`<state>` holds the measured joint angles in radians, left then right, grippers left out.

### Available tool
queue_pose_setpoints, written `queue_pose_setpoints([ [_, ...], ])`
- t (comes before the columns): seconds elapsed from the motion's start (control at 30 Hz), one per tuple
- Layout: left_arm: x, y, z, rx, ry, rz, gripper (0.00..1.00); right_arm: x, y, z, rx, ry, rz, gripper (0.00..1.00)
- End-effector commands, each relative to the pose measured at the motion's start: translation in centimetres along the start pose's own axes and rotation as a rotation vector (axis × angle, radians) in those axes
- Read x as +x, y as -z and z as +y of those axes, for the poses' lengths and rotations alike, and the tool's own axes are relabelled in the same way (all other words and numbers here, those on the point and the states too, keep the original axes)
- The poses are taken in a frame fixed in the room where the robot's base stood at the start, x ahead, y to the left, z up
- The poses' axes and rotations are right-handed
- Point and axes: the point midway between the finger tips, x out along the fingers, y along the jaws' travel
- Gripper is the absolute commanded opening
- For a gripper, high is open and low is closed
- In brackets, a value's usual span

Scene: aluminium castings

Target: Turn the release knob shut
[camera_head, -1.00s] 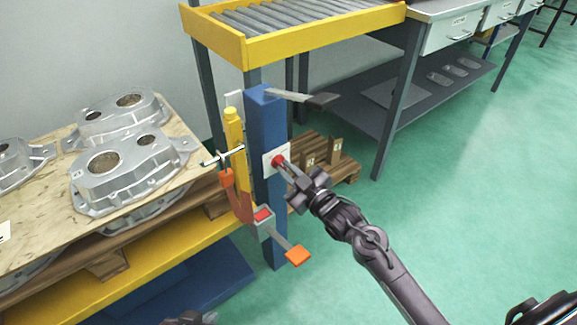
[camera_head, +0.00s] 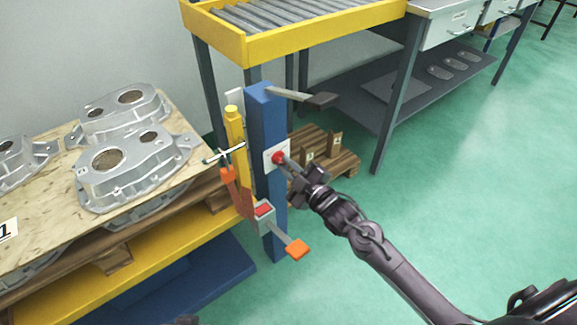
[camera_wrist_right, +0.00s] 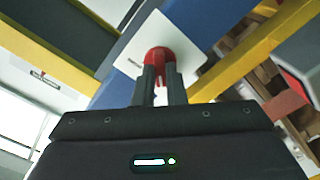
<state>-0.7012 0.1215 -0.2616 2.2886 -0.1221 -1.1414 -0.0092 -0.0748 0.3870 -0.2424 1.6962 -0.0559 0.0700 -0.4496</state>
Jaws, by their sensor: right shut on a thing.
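The release knob (camera_head: 278,158) is a small red knob on a white plate (camera_head: 269,163), fixed to the side of the blue post (camera_head: 266,125). My right gripper (camera_head: 284,161) reaches it from the lower right and is shut on it. In the right wrist view the two fingers (camera_wrist_right: 160,85) press on both sides of the red knob (camera_wrist_right: 161,58), with the white plate behind it. The fingertips cover part of the knob, and I see no mark showing its turn angle. Only a dark sliver, perhaps my left gripper, shows at the bottom edge of the head view.
A grey lever (camera_head: 300,96) sticks out near the post's top. A yellow and orange arm with a T-handle (camera_head: 224,153) stands left of the post, and an orange pedal (camera_head: 297,250) sits low. Castings (camera_head: 125,170) lie on a pallet at left. Green floor at right is clear.

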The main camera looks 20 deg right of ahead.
Motion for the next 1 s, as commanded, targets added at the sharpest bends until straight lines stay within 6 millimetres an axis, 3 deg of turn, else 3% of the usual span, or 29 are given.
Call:
queue_pose_setpoints([
  [0.17, 0.1, 0.0, -0.1, -0.001, 0.001, -0.001, 0.00, 0.0, 0.0, 0.0, -0.002, 0.000, 0.001, 0.00],
  [0.2, 0.1, 0.0, -0.1, -0.001, 0.001, -0.001, 0.00, 0.0, 0.0, 0.0, -0.002, 0.000, 0.001, 0.12],
  [0.37, 0.1, 0.1, -0.1, -0.001, 0.002, 0.001, 0.00, 0.0, 0.0, 0.0, -0.001, 0.000, 0.001, 0.33],
  [0.73, -0.1, 0.1, -0.1, -0.001, 0.003, -0.002, 0.00, -0.7, 0.0, 0.0, 0.000, 0.001, -0.001, 0.33],
  [1.0, -0.6, -0.5, -0.9, -0.016, 0.019, -0.059, 0.00, -5.0, 0.0, 0.0, 0.000, 0.004, -0.002, 0.33],
])
